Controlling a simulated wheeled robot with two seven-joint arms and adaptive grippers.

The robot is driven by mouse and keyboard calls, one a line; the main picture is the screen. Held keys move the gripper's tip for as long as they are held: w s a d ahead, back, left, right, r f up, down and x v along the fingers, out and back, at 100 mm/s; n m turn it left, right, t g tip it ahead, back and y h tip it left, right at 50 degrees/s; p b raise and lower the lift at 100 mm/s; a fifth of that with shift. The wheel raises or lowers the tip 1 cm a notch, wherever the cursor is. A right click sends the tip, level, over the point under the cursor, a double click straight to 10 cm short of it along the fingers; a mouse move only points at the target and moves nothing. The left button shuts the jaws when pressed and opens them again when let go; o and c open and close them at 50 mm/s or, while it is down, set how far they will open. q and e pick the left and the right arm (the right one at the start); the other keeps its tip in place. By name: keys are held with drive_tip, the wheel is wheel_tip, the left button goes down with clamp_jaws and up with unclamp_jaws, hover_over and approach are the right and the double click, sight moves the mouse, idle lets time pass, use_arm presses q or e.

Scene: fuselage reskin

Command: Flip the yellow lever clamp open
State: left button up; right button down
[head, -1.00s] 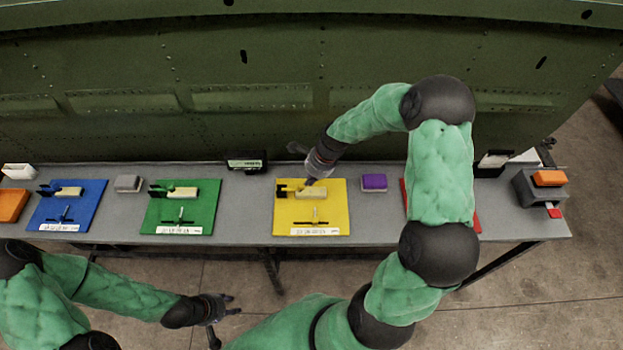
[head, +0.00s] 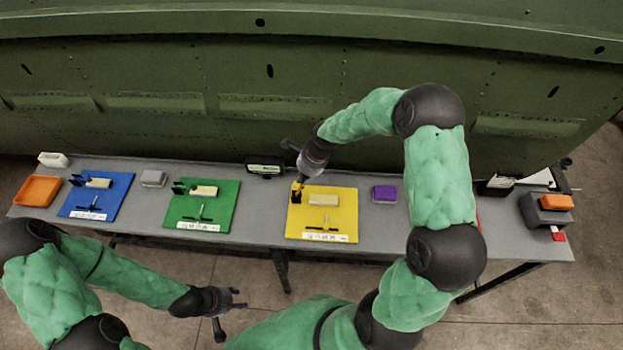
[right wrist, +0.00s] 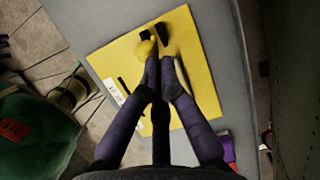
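The yellow board (head: 341,226) lies on the bench with a black clamp (head: 296,196) at its left end and a cream bar (head: 323,200) beside it. In the right wrist view the black clamp parts (right wrist: 161,36) stand near the board's far edge, with a rounded yellow piece (right wrist: 146,48) beside them. My right gripper (head: 298,184) is over the clamp. Its fingertips (right wrist: 163,66) are close together in the right wrist view, just short of the black parts; contact is unclear. The fingers hide the cream bar there. My left gripper (head: 240,299) is open and empty in front of the bench.
Green board (head: 225,215) and blue board (head: 117,205) with similar clamps lie to the left. A purple block (head: 384,194) is right of the yellow board. A small black display box (head: 265,168) stands behind. The green fuselage panel (head: 200,70) rises behind the bench.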

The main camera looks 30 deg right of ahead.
drive_tip(key=shift+s+a+f, duration=0.1)
drive_tip(key=shift+s+f, duration=0.05)
drive_tip(key=shift+s, duration=0.2)
drive_tip(key=shift+w, duration=0.1)
drive_tip(key=shift+w+r+p, duration=0.15)
drive_tip(key=shift+r+p, duration=0.45)
drive_tip(key=shift+r, duration=0.25)
